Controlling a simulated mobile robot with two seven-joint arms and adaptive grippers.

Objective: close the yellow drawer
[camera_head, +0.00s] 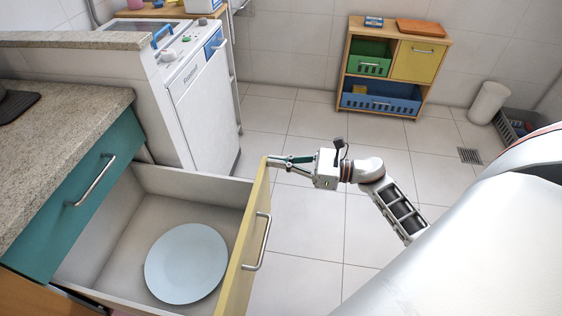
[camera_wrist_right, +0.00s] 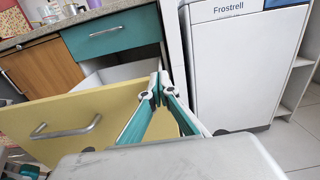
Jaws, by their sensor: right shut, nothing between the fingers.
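The yellow drawer (camera_head: 240,262) is pulled out from the counter, with its yellow front facing right and a metal bar handle (camera_head: 258,243) on it. A pale blue plate (camera_head: 186,263) lies flat inside. In the right wrist view the yellow front (camera_wrist_right: 80,118) fills the left side, with its handle (camera_wrist_right: 66,130) at the left. My right gripper (camera_head: 268,160) is shut and empty at the far top corner of the front. Its fingertips (camera_wrist_right: 160,88) are at the front's right end; I cannot tell whether they touch it.
A teal drawer (camera_head: 85,200) above is shut under the stone countertop (camera_head: 60,110). The white appliance (camera_head: 205,105) stands beyond the yellow drawer. A wooden cabinet (camera_head: 437,85) stands at the back wall. The tiled floor right of the drawer is clear.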

